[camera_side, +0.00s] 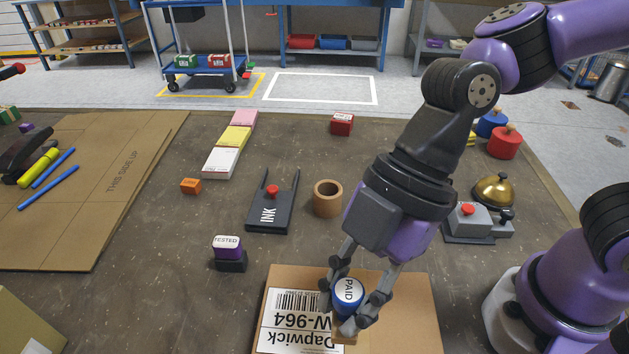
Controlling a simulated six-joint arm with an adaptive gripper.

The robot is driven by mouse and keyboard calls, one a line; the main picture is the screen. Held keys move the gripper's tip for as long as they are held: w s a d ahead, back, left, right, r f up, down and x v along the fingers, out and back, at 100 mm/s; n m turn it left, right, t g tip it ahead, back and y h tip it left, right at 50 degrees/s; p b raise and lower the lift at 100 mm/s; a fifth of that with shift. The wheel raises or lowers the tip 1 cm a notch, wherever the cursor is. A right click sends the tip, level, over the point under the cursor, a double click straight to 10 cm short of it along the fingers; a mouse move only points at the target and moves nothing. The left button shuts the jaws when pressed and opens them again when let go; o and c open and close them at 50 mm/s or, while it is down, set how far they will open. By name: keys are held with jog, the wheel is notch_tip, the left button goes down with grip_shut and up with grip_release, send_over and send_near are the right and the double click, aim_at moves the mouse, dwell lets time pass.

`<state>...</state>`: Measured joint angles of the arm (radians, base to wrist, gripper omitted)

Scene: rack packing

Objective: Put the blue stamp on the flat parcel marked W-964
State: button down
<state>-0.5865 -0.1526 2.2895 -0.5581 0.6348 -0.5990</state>
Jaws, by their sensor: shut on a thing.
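The flat parcel (411,316) is brown cardboard and lies at the front middle, cut off by the lower picture edge. Its white label (285,330) reads Dapwick W-964 with a barcode, upside down in the picture. My gripper (348,304) is over the parcel, right of the label, with its fingers shut on the blue stamp (347,292). The stamp has a white band reading PAID and is about upright. A small tan piece shows under it, partly behind a finger. I cannot tell whether the stamp touches the parcel.
A purple TESTED stamp (228,248) stands left of the parcel. A brass bell (493,190) is at right. A cardboard sheet (70,225) covers the left side.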

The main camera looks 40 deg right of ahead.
jog(key=w, duration=0.1)
jog(key=w+f, duration=0.2)
jog(key=shift+w+d, duration=0.2)
jog(key=shift+d, duration=0.05)
jog(key=shift+f, duration=2.05)
jog(key=shift+f, duration=0.1)
jog(key=c, duration=0.6)
grip_release()
jog(key=shift+c, duration=0.2)
jog(key=v, duration=1.2)
jog(key=w+d+m+t+h, duration=0.1)
jog(key=d+m+t+h, duration=0.4)
jog(key=d+m, duration=1.2)
jog(key=shift+w+m+t+h, duration=0.2)
jog(key=shift+m+t+h, duration=0.25)
jog(key=shift+m, duration=0.25)
